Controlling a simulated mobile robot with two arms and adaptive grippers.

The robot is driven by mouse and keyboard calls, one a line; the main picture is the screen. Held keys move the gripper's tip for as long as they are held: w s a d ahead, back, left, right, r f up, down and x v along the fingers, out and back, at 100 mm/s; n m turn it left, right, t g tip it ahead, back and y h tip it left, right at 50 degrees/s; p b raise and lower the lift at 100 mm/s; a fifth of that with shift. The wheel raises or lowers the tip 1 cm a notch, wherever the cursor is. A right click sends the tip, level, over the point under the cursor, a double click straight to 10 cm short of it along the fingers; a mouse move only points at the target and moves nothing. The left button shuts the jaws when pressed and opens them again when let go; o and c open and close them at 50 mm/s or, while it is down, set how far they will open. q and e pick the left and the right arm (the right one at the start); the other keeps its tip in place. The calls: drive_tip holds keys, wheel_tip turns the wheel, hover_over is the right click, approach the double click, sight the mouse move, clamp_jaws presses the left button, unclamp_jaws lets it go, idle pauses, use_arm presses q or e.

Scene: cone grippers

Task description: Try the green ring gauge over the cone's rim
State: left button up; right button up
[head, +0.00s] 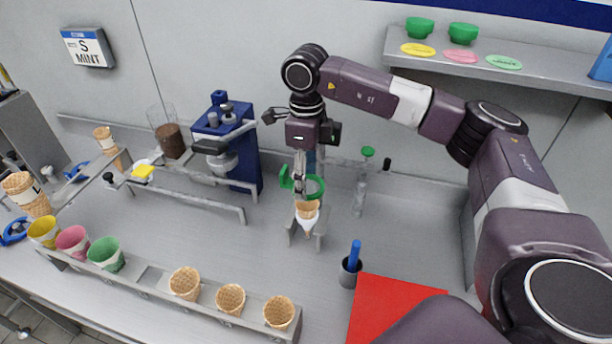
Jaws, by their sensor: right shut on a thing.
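My right gripper (299,176) reaches down from above near the middle of the head view. It is shut on the green ring gauge (316,195), by its handle side at the left. The ring is just above the cone (307,213), close to its rim; whether they touch I cannot tell. The cone stands upright in a small grey stand (319,240) and has a white band around it. My left gripper is not in view.
A rack (150,287) along the front holds yellow, pink and green cups and several waffle cones. A blue machine (246,160) stands behind to the left. A grey cup with a blue-handled tool (351,272) and a red mat (388,307) are at the front right.

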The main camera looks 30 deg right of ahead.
sight(306, 203)
drive_tip(key=shift+f+b, duration=1.5)
drive_tip(key=shift+f, duration=0.75)
drive_tip(key=shift+f+b, duration=1.15)
drive_tip(key=shift+f, duration=0.25)
idle(1.0)
drive_tip(key=o, duration=1.1)
drive_tip(key=shift+r, duration=0.1)
